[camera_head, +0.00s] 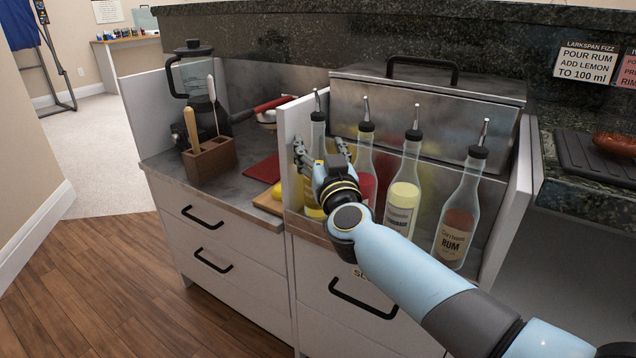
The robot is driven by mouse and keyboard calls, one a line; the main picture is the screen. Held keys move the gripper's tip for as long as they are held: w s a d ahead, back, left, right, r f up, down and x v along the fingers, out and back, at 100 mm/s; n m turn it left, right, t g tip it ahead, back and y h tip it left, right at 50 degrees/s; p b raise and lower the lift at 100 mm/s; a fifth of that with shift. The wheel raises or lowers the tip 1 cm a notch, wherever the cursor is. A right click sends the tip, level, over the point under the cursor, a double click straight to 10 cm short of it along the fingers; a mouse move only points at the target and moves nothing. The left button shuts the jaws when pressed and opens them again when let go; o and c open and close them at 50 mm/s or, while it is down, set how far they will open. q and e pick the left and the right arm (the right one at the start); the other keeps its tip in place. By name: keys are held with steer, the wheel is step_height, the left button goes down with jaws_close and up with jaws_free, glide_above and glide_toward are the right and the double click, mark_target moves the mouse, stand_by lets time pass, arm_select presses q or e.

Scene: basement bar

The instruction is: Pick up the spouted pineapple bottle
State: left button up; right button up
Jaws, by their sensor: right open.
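Several spouted bottles stand in a row in the bar well. The leftmost bottle (317,133) has a dark stopper, a metal spout and yellow liquid low down. Its label is hidden behind my right gripper, so I cannot read whether it says pineapple. My left gripper is out of view.
A red-filled bottle (366,150) stands close right of my right gripper, and a rum bottle (458,215) farther right. A white partition (290,125) rises close on the left. Left of it are a wooden caddy (209,160), a blender (193,75) and a red board (263,168).

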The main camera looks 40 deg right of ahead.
steer(key=shift+c, duration=0.4)
jaws_close()
